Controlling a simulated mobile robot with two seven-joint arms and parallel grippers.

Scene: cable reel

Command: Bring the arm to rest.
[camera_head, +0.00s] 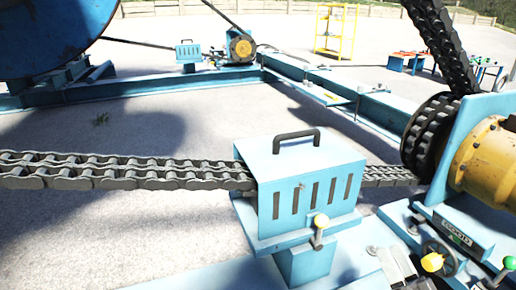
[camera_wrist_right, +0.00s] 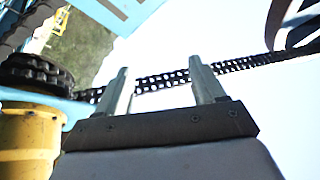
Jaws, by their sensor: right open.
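My right gripper (camera_head: 393,256) is low at the right of the head view, only partly visible, in front of the blue frame below the sprocket. In the right wrist view its two grey fingers (camera_wrist_right: 160,72) stand apart with nothing held between them. A chain (camera_wrist_right: 165,80) crosses behind the fingers in that view; I cannot tell how far off it is. My left gripper is not in view.
A slotted blue chain guard (camera_head: 310,190) with a black handle stands near the middle. The sprocket (camera_head: 425,135) and yellow drum-shaped housing (camera_head: 485,165) are at right. Yellow and green knobs (camera_head: 433,262) stick up near my right gripper. A large blue reel (camera_head: 50,35) is at left.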

